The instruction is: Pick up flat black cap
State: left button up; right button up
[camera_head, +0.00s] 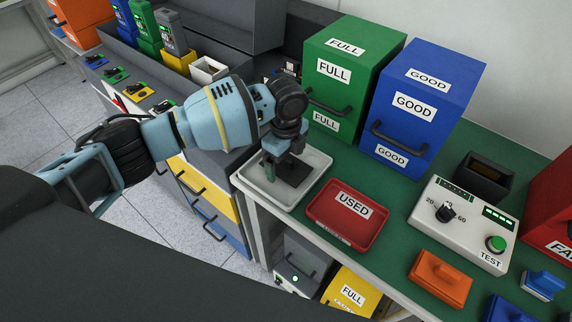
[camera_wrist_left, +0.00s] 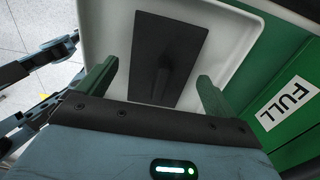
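The flat black cap (camera_head: 293,171) lies in a white tray (camera_head: 311,181) on the green bench top. In the left wrist view the cap (camera_wrist_left: 168,57) is a dark rectangular plate with a darker narrow strip along its middle, which may be a ridge or a shadow. My left gripper (camera_head: 282,162) points down over the tray. In the left wrist view its two green fingers (camera_wrist_left: 155,84) are wide apart, and no object is held between them. The gripper hides part of the cap in the head view. My right gripper is not in view.
A red tray marked USED (camera_head: 346,222) stands right of the white tray. A green FULL box (camera_head: 347,80) and a blue GOOD box (camera_head: 418,107) stand behind. A tester (camera_head: 462,226) and an orange block (camera_head: 440,278) are further right.

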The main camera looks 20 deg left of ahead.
pick_arm(q)
jog(key=c, duration=0.9)
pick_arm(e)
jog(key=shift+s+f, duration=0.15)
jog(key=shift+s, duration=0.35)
pick_arm(q)
jog(key=shift+r, duration=0.15)
jog(key=shift+c, duration=0.2)
jog(key=shift+r, duration=0.7)
jog(key=shift+s+a+r, duration=0.1)
jog(key=shift+a+r, duration=0.05)
jog(key=shift+r, duration=0.35)
jog(key=shift+s+a+r, duration=0.1)
jog(key=shift+r, duration=0.4)
jog(key=s+a+r+p, duration=0.1)
jog(key=s+a, duration=0.9)
jog(key=s, duration=0.1)
jog(key=shift+s+a+r, duration=0.15)
jog(key=shift+a, duration=0.05)
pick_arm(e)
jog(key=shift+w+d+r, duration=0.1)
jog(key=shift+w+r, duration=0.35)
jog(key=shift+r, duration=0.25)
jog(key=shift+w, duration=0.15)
